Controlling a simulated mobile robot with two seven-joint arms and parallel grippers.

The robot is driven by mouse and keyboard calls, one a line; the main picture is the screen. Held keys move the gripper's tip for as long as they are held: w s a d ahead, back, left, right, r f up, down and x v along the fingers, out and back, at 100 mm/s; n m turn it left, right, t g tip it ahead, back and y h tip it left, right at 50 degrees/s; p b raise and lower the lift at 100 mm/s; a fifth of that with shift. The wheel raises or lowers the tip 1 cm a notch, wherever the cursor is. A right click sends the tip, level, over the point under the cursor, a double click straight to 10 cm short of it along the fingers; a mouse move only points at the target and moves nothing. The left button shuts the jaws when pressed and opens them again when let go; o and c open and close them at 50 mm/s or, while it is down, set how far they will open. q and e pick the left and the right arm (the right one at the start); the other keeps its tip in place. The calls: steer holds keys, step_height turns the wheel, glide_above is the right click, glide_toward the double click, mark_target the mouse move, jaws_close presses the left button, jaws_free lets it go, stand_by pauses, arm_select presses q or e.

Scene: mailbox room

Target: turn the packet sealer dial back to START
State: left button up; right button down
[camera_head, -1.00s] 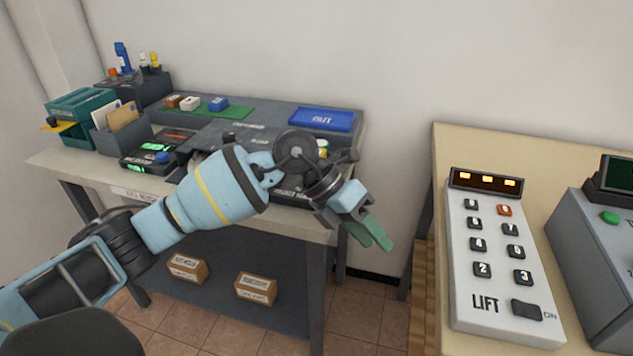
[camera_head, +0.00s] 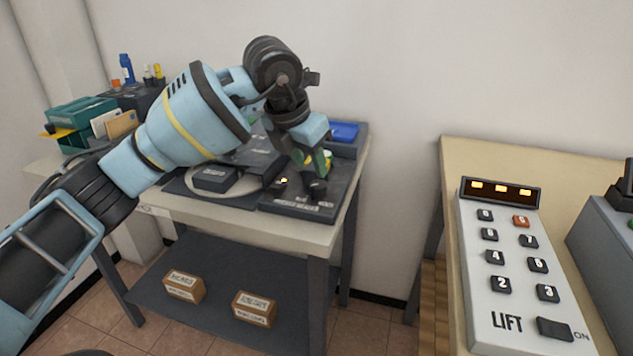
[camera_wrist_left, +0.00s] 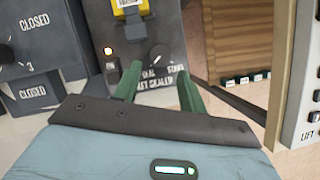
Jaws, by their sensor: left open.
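The packet sealer (camera_head: 297,206) is a dark box at the right front corner of the grey table. Its black round dial (camera_head: 316,189) also shows in the left wrist view (camera_wrist_left: 160,54), with a small pale mark. Printed words, seemingly SEAL and START, lie beside the dial; I cannot tell exactly where the mark points. My left gripper (camera_head: 315,167) points down just above the dial. In the left wrist view its green fingers (camera_wrist_left: 160,74) are open, one on either side of the dial in the picture, with nothing between them. My right gripper is not in view.
A small lamp (camera_wrist_left: 108,50) glows on the sealer, near a yellow part (camera_wrist_left: 130,20). A blue tray (camera_head: 344,131) lies behind. A LIFT keypad (camera_head: 511,275) stands on the wooden desk at right. Two cardboard boxes (camera_head: 184,286) (camera_head: 254,308) sit on the lower shelf.

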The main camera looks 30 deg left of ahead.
mark_target(318, 184)
arm_select(q)
steer(key=shift+b+x, duration=0.4)
steer(key=shift+x, duration=2.8)
steer(key=c, duration=0.7)
